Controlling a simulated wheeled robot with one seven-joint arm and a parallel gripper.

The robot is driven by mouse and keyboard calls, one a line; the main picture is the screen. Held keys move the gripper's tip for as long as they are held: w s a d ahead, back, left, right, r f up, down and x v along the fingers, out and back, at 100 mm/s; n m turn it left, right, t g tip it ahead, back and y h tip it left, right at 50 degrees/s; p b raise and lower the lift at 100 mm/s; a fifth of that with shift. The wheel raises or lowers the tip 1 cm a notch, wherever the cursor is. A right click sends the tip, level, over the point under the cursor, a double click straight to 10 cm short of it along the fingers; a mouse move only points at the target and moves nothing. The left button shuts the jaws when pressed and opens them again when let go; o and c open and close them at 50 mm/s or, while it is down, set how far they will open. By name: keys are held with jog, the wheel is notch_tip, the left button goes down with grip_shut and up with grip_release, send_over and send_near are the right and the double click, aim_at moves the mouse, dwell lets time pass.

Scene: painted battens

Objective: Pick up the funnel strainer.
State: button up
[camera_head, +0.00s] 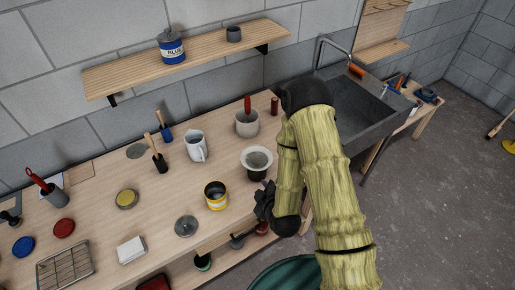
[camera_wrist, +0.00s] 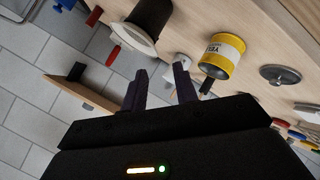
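The funnel strainer (camera_head: 257,157) stands on the bench in the head view, with a wide white rim, grey mesh inside and a dark lower part. In the wrist view its white rim (camera_wrist: 125,36) and black body show at the top, left of centre. My gripper (camera_head: 262,204) is at the bench's front edge, just below the strainer in the head view and apart from it. In the wrist view its two dark fingers (camera_wrist: 160,88) are spread with nothing held between them.
A yellow-banded can (camera_head: 215,196) stands left of my gripper and also shows in the wrist view (camera_wrist: 222,56). A grey pot (camera_head: 247,123) with a red handle and a white jug (camera_head: 196,146) stand behind. A metal lid (camera_head: 186,226) lies to the left. A sink (camera_head: 365,110) is at right.

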jog(key=shift+s+a+r+n+t+p, duration=0.2)
jog(key=shift+s+a+r+n+p, duration=0.15)
jog(key=shift+r, duration=0.2)
jog(key=shift+s+a+r+n+t+p, duration=0.1)
jog(key=shift+s+r+n+t+p, duration=0.15)
jog(key=shift+r+p, duration=0.25)
jog(key=b+x, duration=0.4)
jog(key=b, duration=0.6)
jog(key=shift+w+a+f, duration=0.1)
jog(key=shift+w+f, duration=0.1)
jog(key=shift+f, duration=0.05)
jog(key=shift+w+f+b, duration=0.1)
jog(key=shift+w+b, duration=0.05)
jog(key=shift+b, duration=0.8)
